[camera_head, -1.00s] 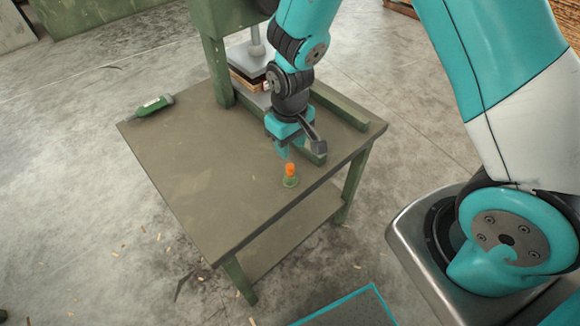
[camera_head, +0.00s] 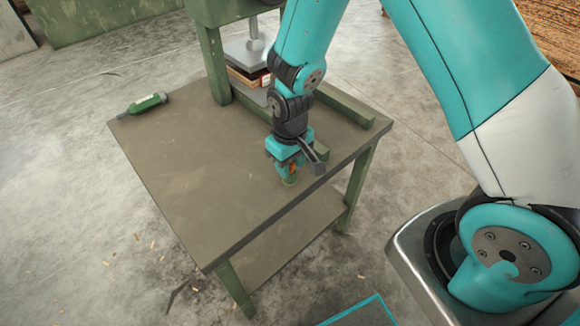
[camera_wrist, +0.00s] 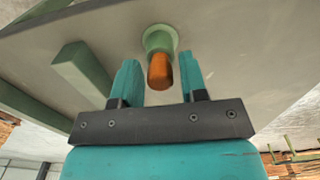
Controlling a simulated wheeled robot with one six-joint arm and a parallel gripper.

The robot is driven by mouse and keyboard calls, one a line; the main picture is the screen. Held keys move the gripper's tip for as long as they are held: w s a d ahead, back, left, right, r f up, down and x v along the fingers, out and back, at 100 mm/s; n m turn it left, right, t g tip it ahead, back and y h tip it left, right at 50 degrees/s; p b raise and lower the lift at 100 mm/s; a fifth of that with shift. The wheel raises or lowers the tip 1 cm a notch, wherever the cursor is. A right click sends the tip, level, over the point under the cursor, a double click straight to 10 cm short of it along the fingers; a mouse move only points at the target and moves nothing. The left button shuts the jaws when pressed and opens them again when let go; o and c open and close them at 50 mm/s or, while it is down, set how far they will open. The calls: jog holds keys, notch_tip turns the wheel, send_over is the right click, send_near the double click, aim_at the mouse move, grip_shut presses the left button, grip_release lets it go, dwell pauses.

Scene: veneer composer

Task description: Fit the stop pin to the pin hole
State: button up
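An orange peg, which looks like the stop pin (camera_wrist: 160,72), stands on a round green base (camera_wrist: 160,38) on the table top. In the head view the pin (camera_head: 292,170) is mostly hidden by my gripper (camera_head: 287,167), and the green base (camera_head: 289,182) shows just below it. In the wrist view my gripper (camera_wrist: 158,76) is open, with one finger on each side of the pin and gaps between. I cannot make out a pin hole, nor tell whether the green base is part of the pin.
The brown-grey table (camera_head: 190,180) is mostly clear. A green bottle-like tool (camera_head: 147,104) lies at its far left corner. A green press frame (camera_head: 216,65) and a green rail (camera_head: 345,107) stand at the back, near a grey plate over a wooden stack (camera_head: 250,76).

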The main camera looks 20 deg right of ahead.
grip_shut()
jog(key=shift+r+p, duration=2.2)
jog(key=shift+r, duration=0.35)
jog(key=c, duration=0.6)
grip_release()
grip_shut()
jog(key=shift+w, duration=0.1)
